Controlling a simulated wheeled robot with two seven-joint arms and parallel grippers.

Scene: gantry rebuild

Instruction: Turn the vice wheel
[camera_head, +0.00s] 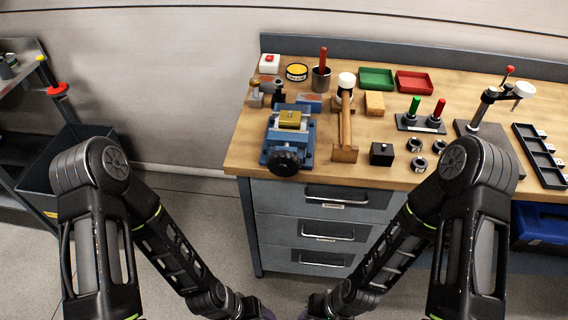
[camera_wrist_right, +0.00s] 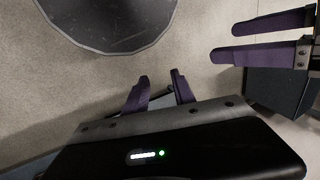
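The blue vice (camera_head: 308,138) sits at the left front of the wooden workbench, with a brass-coloured block (camera_head: 290,119) on top. Its dark round vice wheel (camera_head: 284,162) faces me at the bench's front edge. Both arms hang low in front of the bench, away from the wheel; only bits of the grippers show at the bottom of the head view. In the right wrist view my right gripper (camera_wrist_right: 160,86) has its purple fingers apart with nothing between them. My left gripper (camera_wrist_right: 225,42) also shows there, fingers apart and empty.
A hammer (camera_head: 346,126), a black block (camera_head: 382,154) and a metal cup with a red handle (camera_head: 320,78) stand right of and behind the vice. Green (camera_head: 377,78) and red (camera_head: 414,82) trays lie farther back. Drawers (camera_head: 330,230) fill the bench front. A shelf cart (camera_head: 22,140) stands left.

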